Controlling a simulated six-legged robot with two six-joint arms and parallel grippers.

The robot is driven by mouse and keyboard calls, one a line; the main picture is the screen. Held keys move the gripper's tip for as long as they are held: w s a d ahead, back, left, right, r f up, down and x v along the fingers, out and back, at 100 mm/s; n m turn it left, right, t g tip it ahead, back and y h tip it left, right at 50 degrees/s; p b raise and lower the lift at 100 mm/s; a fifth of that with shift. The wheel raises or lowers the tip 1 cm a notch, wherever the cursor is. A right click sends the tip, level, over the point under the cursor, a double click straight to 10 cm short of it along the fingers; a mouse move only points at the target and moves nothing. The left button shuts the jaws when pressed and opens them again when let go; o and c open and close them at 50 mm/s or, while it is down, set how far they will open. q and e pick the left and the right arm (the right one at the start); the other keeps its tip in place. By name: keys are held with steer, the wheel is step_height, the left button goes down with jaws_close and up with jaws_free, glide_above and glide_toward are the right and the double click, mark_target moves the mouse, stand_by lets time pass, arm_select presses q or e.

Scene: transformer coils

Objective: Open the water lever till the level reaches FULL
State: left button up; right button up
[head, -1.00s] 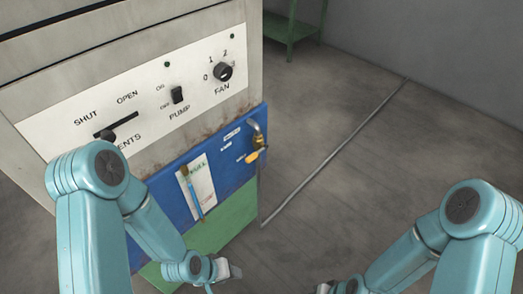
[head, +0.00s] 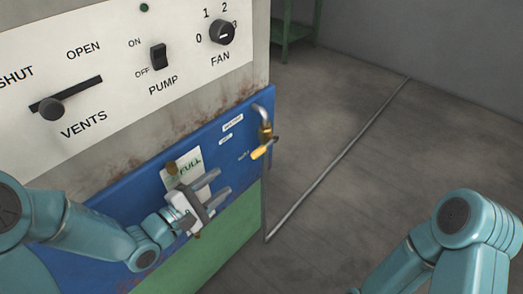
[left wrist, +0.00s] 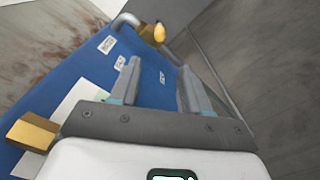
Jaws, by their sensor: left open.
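The water lever (head: 262,150) has a yellow handle on a brass valve under a bent grey pipe, at the right edge of the blue panel. It also shows at the top of the left wrist view (left wrist: 159,33). The level gauge's white card (head: 187,161) reads FULL at its top; my left gripper hides its lower part and most of the tube, so I cannot read the level. My left gripper (head: 221,182) is open and empty in front of the panel, left of and below the lever, apart from it. My right gripper is out of view below the frame.
Above the blue panel (head: 130,195) is a white control plate with a vents slider (head: 52,108), a pump switch (head: 158,57) and a fan knob (head: 222,32). A green stand (head: 298,28) is far back. The floor right of the cabinet is clear except for a thin pipe (head: 340,160).

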mark_target(262, 149)
arm_select(q)
steer(key=x, duration=0.5)
steer(key=b+x, duration=0.1)
steer(key=x, duration=1)
steer(key=shift+s+d+r+b, duration=0.15)
steer(key=shift+r+b, duration=0.1)
steer(key=shift+b, duration=0.15)
jaws_close()
